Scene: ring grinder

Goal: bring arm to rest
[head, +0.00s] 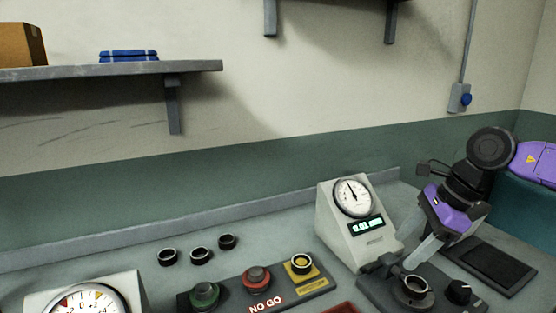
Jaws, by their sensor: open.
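My gripper (412,240) hangs at the right, purple and black, with its pale fingers pointing down and to the left. The fingers are apart and I see nothing held between them. They are close to the grey dial gauge (340,232), in front of or beside its right side; I cannot tell if they touch it. Below them is a dark fixture with a round ring-shaped seat (415,290); whether a separate ring lies in it is hard to tell.
Three dark rings (200,255) lie on the bench. A gauge block marked NO GO (257,280) carries green, red and yellow pieces. Another dial (85,300) is at the front left. A dark pad (492,265) lies right of the fixture. A shelf (110,70) juts out upper left.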

